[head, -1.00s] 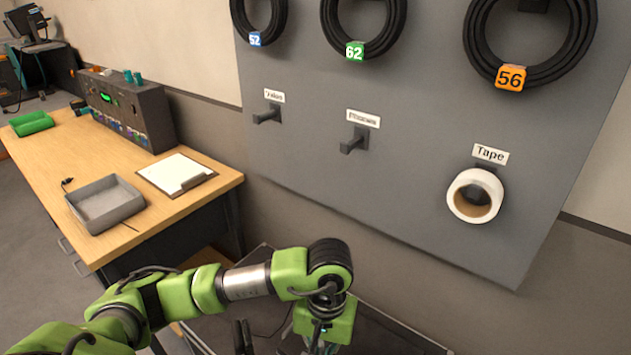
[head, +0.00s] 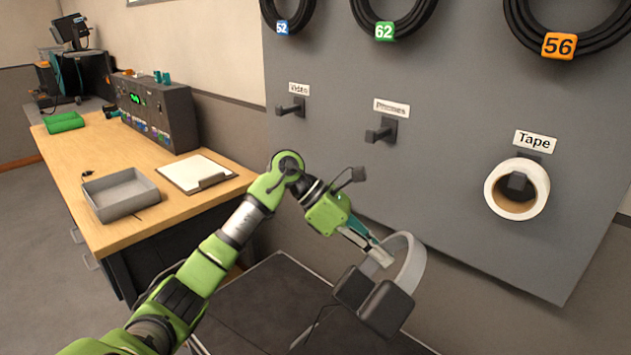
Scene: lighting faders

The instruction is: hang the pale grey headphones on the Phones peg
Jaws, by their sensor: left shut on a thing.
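The pale grey headphones (head: 411,262) hang from my left gripper (head: 378,254), which is shut on their headband. Their dark ear cups are at the lower end, above a dark surface. The Phones peg (head: 380,134) is a dark peg on the grey board, under a white label (head: 391,108). It is bare. The headphones are below it and a little to its right, apart from it. My right gripper is not in view.
To the right, a white tape roll (head: 493,196) hangs on the Tape peg. To the left, the Video peg (head: 290,109) is bare. Black cable coils (head: 407,27) hang above. A wooden desk (head: 150,226) with a grey tray (head: 119,206) and clipboard (head: 196,183) stands at left.

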